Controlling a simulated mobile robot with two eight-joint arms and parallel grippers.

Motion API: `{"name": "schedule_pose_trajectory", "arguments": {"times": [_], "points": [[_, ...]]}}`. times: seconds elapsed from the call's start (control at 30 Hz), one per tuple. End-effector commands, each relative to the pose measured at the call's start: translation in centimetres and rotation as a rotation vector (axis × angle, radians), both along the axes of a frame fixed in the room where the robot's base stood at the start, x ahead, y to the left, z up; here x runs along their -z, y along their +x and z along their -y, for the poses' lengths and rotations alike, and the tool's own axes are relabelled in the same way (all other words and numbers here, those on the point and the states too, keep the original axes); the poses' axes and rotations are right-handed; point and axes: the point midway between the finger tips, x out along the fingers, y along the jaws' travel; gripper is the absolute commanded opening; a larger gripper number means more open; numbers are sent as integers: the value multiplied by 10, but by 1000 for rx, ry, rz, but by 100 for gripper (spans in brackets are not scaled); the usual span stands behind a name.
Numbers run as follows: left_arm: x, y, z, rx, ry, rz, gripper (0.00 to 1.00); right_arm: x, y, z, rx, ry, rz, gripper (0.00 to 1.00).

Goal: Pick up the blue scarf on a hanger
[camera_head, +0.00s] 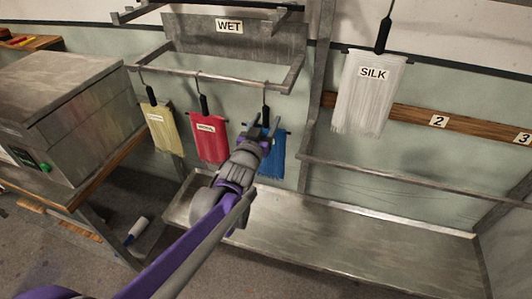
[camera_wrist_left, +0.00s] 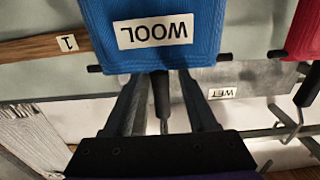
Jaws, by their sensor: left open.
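The blue scarf (camera_head: 278,160) hangs from a black hanger on the rail under the WET sign, and my left arm partly covers it. In the left wrist view, which is upside down, the blue scarf (camera_wrist_left: 150,25) bears a WOOL label. Its black hanger stem (camera_wrist_left: 161,95) shows between the two fingers of my left gripper (camera_wrist_left: 160,85). My left gripper (camera_head: 264,128) is open in front of the hanger; I cannot tell whether a finger touches the stem. My right gripper is not in view.
A red scarf (camera_head: 209,140) and a yellow scarf (camera_head: 161,130) hang to the left on the same rail (camera_head: 215,78). A white SILK scarf (camera_head: 367,95) hangs at the right. A metal tray (camera_head: 350,245) lies below. A metal box (camera_head: 60,115) stands on the left table.

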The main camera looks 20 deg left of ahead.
Motion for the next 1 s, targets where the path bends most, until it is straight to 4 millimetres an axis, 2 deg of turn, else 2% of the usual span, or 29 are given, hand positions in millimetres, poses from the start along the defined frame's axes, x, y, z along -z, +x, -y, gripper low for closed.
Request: {"name": "schedule_pose_trajectory", "arguments": {"times": [0.1,0.2,0.47,0.77,0.8,1.0], "points": [[0,19,1,0,1,0,57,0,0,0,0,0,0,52],[0,27,1,0,2,-1,57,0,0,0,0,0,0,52],[0,29,1,0,1,-1,57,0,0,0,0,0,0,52],[0,29,1,0,1,-1,4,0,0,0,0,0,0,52],[0,29,1,0,1,-1,0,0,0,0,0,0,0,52],[0,29,1,0,1,-1,0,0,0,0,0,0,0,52]]}}
